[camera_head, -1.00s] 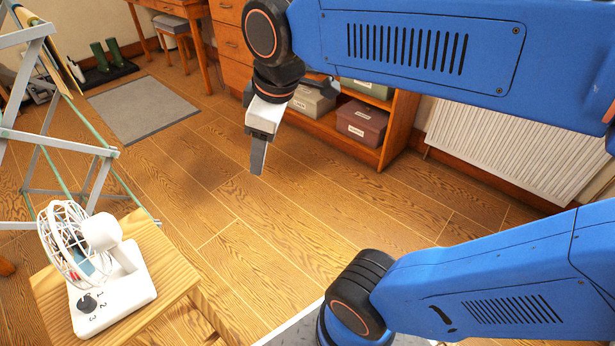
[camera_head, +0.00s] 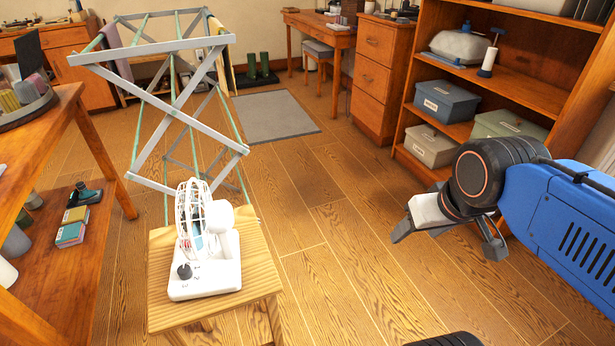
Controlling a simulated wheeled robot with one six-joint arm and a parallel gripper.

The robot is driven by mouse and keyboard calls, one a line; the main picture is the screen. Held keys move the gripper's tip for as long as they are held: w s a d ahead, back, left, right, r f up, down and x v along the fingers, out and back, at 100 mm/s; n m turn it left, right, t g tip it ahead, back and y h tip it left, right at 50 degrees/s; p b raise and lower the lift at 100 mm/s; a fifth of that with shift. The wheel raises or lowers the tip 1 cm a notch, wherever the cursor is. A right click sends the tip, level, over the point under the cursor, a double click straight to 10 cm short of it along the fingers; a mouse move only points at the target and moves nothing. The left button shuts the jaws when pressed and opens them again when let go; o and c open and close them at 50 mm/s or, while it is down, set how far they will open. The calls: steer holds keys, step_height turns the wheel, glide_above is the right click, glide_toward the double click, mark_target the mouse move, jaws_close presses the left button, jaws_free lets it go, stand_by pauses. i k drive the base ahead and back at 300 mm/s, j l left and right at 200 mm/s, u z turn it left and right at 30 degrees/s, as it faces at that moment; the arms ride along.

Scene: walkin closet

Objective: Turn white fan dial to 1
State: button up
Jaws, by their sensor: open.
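The white fan (camera_head: 205,240) stands upright on a small wooden stool (camera_head: 257,262) left of centre. Its round wire cage faces left. A dark dial (camera_head: 185,271) sits at the near left of its white base, with small dark marks beside it that are too small to read now. My gripper (camera_head: 398,238) is to the right of the fan, well apart from it, above the floor. It is open, points left and downward, and nothing shows between its fingers.
A grey folding drying rack (camera_head: 172,105) stands just behind the stool. A wooden table (camera_head: 62,110) is at the left. A shelf unit (camera_head: 545,65) with boxes stands at the right. Wooden floor between stool and shelf is clear. A grey mat (camera_head: 272,116) lies farther back.

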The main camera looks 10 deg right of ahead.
mark_target(184, 272)
steer(key=u, duration=1.25)
steer(key=k+z, duration=0.15)
steer(key=l, duration=0.35)
steer(key=i+l, duration=0.1)
steer(key=l, duration=0.25)
